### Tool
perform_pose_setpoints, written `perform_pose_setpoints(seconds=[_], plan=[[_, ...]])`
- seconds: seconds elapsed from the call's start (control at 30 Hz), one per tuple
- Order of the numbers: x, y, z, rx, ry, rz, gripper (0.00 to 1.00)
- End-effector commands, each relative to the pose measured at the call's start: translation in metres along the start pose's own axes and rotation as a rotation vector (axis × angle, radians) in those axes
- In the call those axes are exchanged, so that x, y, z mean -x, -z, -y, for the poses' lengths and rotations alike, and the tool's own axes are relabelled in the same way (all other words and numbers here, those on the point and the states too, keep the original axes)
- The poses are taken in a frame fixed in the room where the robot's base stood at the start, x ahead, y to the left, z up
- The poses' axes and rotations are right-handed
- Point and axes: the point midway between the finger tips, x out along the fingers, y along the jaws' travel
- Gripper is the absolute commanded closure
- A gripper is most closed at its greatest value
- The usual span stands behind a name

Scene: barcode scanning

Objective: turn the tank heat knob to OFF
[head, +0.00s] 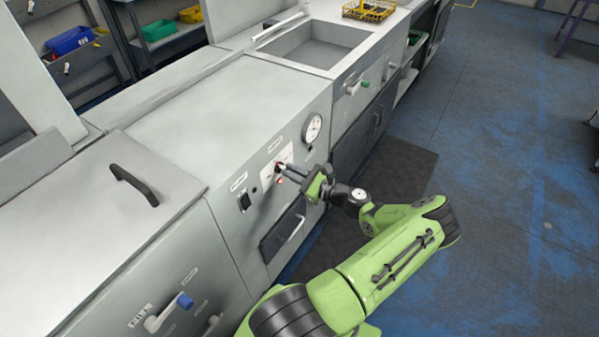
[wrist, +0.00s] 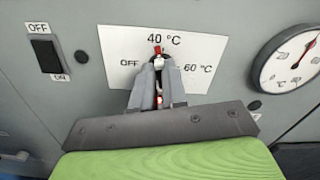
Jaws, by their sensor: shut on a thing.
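The tank heat knob sits on a white label plate (wrist: 117,72) marked OFF at left, 40 °C at top and 60 °C at right. A red tip of the knob (wrist: 157,49) shows above my fingertips and points up at 40 °C. My gripper (wrist: 158,72) is shut on the knob from the front, and its fingers hide most of the knob's body. In the head view my gripper (head: 281,172) reaches the front panel of the middle cabinet, where the plate is small and partly covered.
A round gauge (wrist: 292,58) is right of the plate. A black OFF/ON switch (wrist: 45,55) is to the left. Below the knob is a dark drawer front with a handle (head: 291,230). A sink basin (head: 318,46) is farther along the counter.

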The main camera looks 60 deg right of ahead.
Motion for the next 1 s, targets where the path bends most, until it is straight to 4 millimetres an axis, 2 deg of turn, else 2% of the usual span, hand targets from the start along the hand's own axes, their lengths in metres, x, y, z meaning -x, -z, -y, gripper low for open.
perform_pose_setpoints(seconds=[0.37, 1.0], plan=[[0.001, -0.0013, 0.0028, 0.166, 0.012, -0.001, 1.0], [0.0012, 0.0014, -0.0018, 0.764, 0.014, -0.003, 1.0]])
